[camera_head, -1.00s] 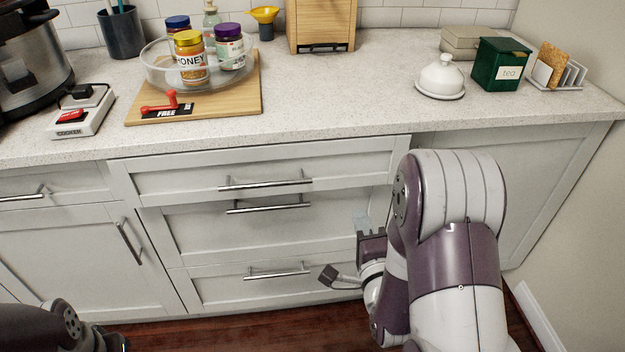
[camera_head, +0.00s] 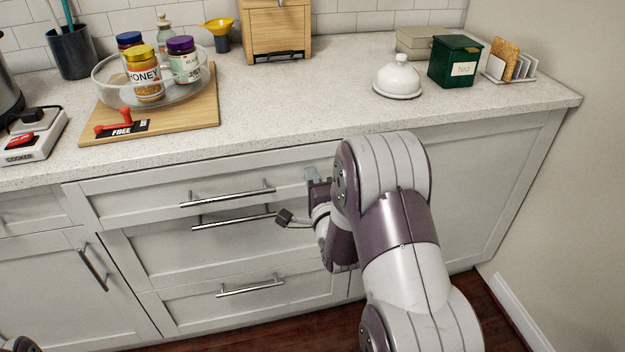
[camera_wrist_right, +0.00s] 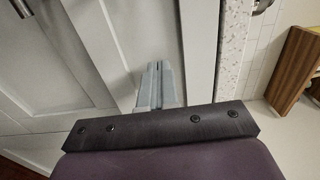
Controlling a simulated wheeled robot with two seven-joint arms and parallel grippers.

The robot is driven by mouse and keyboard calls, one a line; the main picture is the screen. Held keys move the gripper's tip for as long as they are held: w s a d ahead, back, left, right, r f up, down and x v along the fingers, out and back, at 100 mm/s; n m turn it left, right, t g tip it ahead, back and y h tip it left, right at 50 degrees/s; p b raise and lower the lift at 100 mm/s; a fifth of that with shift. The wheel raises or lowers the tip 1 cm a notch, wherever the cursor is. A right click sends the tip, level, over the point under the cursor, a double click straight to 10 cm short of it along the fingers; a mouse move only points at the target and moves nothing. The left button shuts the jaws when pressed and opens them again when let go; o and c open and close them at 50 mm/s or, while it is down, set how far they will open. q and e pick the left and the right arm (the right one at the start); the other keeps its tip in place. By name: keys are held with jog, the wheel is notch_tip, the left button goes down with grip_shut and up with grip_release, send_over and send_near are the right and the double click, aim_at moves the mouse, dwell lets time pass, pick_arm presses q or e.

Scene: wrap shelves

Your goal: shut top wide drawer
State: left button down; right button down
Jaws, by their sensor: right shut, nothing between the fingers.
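The top wide drawer (camera_head: 150,199) is the pale grey panel under the worktop, with a long metal bar handle (camera_head: 228,193). Its front stands a little proud of the drawer below, so it looks slightly open; how far is hard to tell. My right gripper (camera_head: 312,174) is at the right end of this drawer front, right of the handle. Its pale fingers are shut and empty, and they also show in the right wrist view (camera_wrist_right: 158,86) against pale cabinet panels. I cannot tell whether they touch the drawer. My left gripper is out of view.
Two more wide drawers lie below, with a middle handle (camera_head: 234,221) and a bottom handle (camera_head: 250,287). The worktop (camera_head: 300,95) above holds a glass bowl of jars on a board (camera_head: 200,110), a white butter dish (camera_head: 397,78) and a green tea tin (camera_head: 455,62).

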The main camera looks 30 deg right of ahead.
jog(key=x, duration=0.3)
jog(key=shift+w+d+r+b, duration=0.1)
jog(key=shift+w+b, duration=0.1)
jog(key=shift+b, duration=0.15)
jog(key=shift+r, duration=0.25)
